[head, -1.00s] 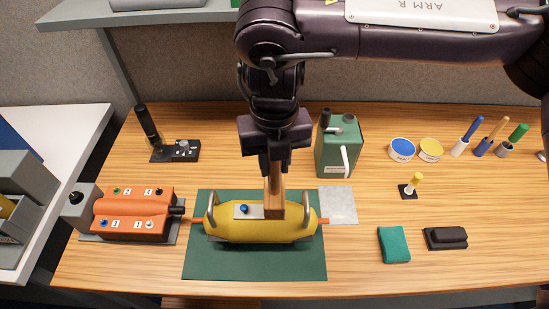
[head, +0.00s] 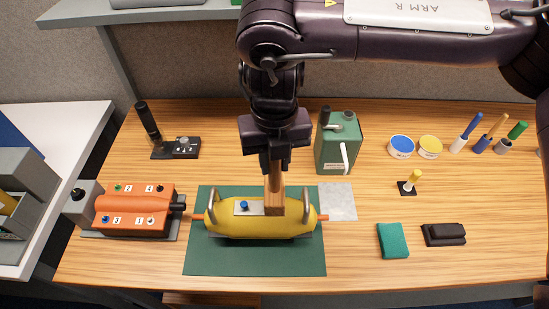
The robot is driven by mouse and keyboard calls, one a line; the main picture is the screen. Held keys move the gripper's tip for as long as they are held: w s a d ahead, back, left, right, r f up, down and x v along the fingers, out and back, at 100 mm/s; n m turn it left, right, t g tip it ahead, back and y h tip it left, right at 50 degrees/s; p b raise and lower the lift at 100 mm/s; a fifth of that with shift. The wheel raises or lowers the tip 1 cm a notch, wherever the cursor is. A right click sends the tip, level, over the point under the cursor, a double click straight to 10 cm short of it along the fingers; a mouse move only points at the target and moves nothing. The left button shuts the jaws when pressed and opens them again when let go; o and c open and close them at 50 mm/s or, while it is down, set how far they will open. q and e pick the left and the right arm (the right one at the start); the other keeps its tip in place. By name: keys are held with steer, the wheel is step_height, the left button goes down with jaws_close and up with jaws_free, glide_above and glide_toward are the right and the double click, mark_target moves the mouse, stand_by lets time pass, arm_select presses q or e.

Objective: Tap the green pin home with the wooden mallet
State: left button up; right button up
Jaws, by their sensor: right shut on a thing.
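My right gripper (head: 275,160) points down and is shut on the handle of the wooden mallet (head: 275,203). The mallet's head is down over the top plate of the yellow winch body (head: 240,228), right of a blue pin (head: 244,206). The yellow body lies on a dark green mat (head: 253,262) and has a grey curved handle at each end. No green pin shows on it; the mallet head covers part of the plate. I cannot tell whether the mallet touches anything beneath it. My left gripper is not in view.
An orange control box (head: 135,208) with numbered switches stands left of the mat. A green can (head: 339,145) stands behind right, near a pale sheet (head: 338,200). A teal cloth (head: 393,240), a black block (head: 444,234), a yellow-topped peg (head: 411,182) and tubs (head: 402,146) are at right.

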step_height(320, 180, down, 3)
steer(key=shift+f+b, duration=0.15)
steer(key=shift+b, duration=1.1)
step_height(320, 180, up, 2)
steer(key=p, duration=0.2)
steer(key=shift+r+p, duration=0.25)
steer(key=shift+p, duration=0.05)
jaws_close()
step_height(320, 180, up, 7)
steer(key=p, duration=0.6)
steer(key=shift+r+p, duration=0.1)
steer(key=shift+p, duration=0.3)
steer(key=shift+d, duration=0.1)
